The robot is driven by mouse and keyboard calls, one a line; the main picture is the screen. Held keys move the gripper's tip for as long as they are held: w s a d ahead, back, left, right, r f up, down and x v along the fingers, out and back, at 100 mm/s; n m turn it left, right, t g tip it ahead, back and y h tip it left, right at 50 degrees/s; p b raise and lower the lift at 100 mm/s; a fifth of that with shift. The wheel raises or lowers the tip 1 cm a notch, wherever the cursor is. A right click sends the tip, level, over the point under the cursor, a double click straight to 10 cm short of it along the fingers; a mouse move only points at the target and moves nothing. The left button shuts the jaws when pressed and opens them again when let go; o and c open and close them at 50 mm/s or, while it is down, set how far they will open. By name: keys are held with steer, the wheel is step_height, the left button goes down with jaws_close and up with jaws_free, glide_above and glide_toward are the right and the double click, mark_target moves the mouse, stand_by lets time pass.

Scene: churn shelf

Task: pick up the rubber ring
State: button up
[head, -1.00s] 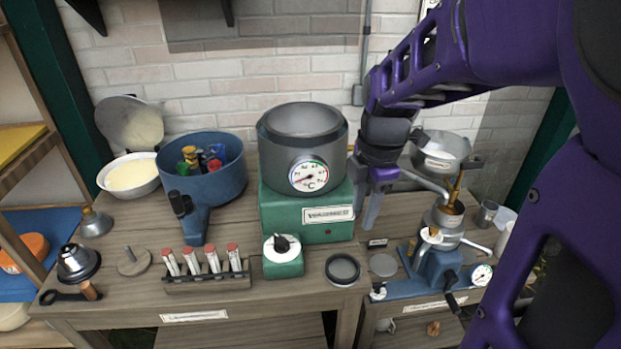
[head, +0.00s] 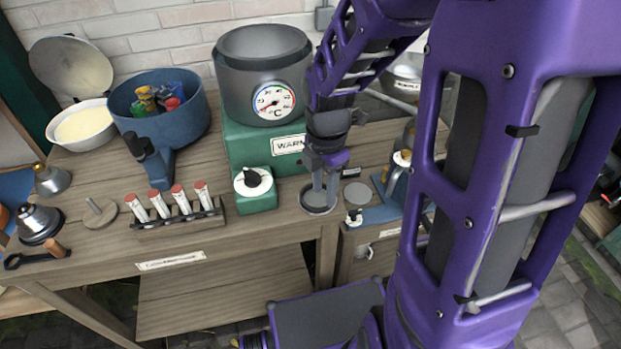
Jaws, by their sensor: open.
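The rubber ring (head: 304,205), dark and round, lies flat on the wooden table near its front edge, right of the green control box. The fingertips overlap the ring's inner area in the picture. I cannot tell whether they touch it. The fingers and wrist hide part of the ring's back and right side.
The green heater base (head: 237,147) with a grey pot (head: 262,90) stands close behind. The green control box (head: 257,195) and a rack of red-capped vials (head: 178,220) are left. A grey disc (head: 357,194) and blue stand (head: 384,212) are right.

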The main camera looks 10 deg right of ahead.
mark_target(309, 186)
steer(key=f, duration=0.3)
steer(key=f+b, duration=0.1)
steer(key=shift+w+d+f, duration=0.15)
steer(key=shift+d+f, duration=0.2)
steer(key=shift+f, duration=0.05)
jaws_close()
